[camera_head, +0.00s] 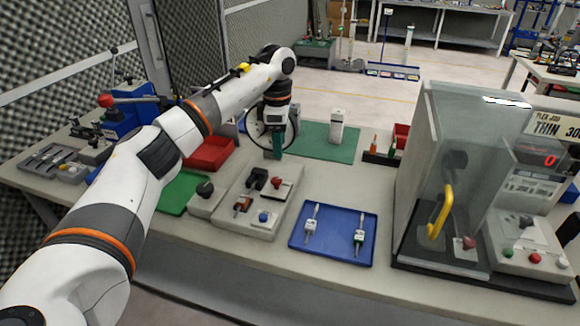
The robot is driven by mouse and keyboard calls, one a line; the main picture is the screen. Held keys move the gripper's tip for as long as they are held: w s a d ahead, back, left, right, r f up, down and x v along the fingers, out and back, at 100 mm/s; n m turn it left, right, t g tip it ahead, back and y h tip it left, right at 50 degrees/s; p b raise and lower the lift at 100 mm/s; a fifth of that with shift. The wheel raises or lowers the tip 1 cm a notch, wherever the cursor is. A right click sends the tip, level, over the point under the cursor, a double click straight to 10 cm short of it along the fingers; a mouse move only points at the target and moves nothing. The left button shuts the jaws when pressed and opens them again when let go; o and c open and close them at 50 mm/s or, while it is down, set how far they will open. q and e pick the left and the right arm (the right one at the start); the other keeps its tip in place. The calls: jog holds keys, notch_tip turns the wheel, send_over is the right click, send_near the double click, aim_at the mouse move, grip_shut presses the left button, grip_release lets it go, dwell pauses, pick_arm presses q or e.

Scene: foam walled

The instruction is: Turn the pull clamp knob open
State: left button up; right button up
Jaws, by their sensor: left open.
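A pale fixture block (237,215) sits on the workbench left of centre. It carries a black part, a red knob (277,183), a red-and-black part (243,203) and a blue knob (263,217). A dark round knob (205,188) sits on a smaller block at its left. I cannot tell for sure which of these is the pull clamp knob. My left gripper (276,153) points down behind the fixture block, above the bench and apart from the knobs. It is open and nothing shows in it. My right gripper is not in view.
A blue tray (335,254) with two small tools lies right of the fixture. Behind are a green mat (313,150) and a red bin (210,154). A green tray (182,190) lies at left. A clear-walled tester (432,150) with a yellow handle stands tall at right.

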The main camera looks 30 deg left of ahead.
aim_at(276, 179)
pick_arm(q)
jog(key=shift+s+a+f+p, duration=0.2)
jog(key=shift+s+f+p, duration=0.15)
jog(key=shift+s+f, duration=0.55)
notch_tip(276, 179, down, 3)
jog(key=shift+f+p, duration=0.15)
jog(key=shift+p, duration=0.15)
jog(key=f+p, duration=0.1)
jog(key=f, duration=0.4)
jog(key=shift+w, duration=0.2)
jog(key=shift+f, duration=0.45)
jog(key=shift+c, duration=0.3)
jog(key=c, duration=0.9)
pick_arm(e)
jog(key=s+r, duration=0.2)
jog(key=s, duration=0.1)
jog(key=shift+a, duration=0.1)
